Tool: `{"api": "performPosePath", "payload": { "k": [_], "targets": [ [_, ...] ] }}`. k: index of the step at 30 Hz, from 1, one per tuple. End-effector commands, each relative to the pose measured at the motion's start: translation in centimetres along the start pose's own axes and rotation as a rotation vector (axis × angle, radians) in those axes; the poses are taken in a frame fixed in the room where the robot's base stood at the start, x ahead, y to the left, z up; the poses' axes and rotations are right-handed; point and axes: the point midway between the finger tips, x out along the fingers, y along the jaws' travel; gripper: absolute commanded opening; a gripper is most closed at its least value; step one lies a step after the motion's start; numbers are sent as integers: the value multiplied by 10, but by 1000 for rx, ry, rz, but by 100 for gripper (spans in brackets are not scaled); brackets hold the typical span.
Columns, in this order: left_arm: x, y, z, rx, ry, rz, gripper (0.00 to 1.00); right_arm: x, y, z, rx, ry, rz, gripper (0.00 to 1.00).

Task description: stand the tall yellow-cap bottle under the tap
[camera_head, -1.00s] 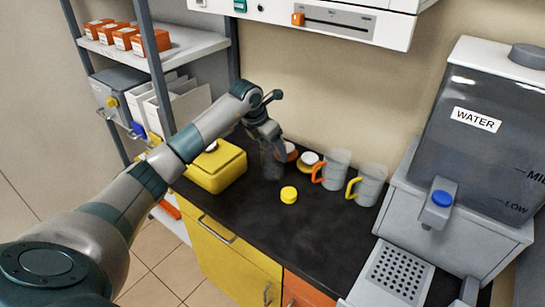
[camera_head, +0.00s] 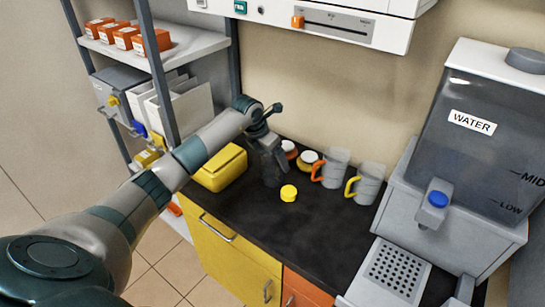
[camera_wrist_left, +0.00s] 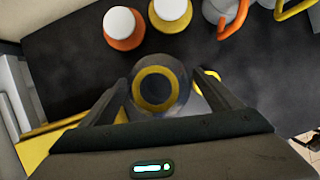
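The tall clear bottle (camera_head: 271,168) stands on the dark counter under my left gripper (camera_head: 268,150). In the left wrist view I look down on the bottle (camera_wrist_left: 155,88), whose round top shows a yellow ring around a dark centre. The left gripper's two fingers (camera_wrist_left: 160,92) are on either side of it. I cannot tell whether both fingers press on it. A yellow cap (camera_head: 289,193) lies on the counter to the right of the bottle. The tap (camera_head: 434,207), with a blue button, is on the front of the water tank (camera_head: 470,150). My right gripper is not in view.
A perforated drip tray (camera_head: 398,268) lies below the tap. The counter's front middle is clear.

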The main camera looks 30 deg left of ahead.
Motion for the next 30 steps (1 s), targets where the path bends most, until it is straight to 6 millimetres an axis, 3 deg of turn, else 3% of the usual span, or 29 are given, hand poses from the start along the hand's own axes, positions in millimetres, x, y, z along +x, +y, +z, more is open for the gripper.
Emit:
{"api": "performPosePath", "payload": {
  "k": [14, 30],
  "targets": [
    [-10, 0, 1, 1, -2, 0, 84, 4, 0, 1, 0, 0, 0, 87],
    [-97, 1, 0, 1, -3, 3, 84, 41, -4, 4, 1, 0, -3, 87]
  ]
}}
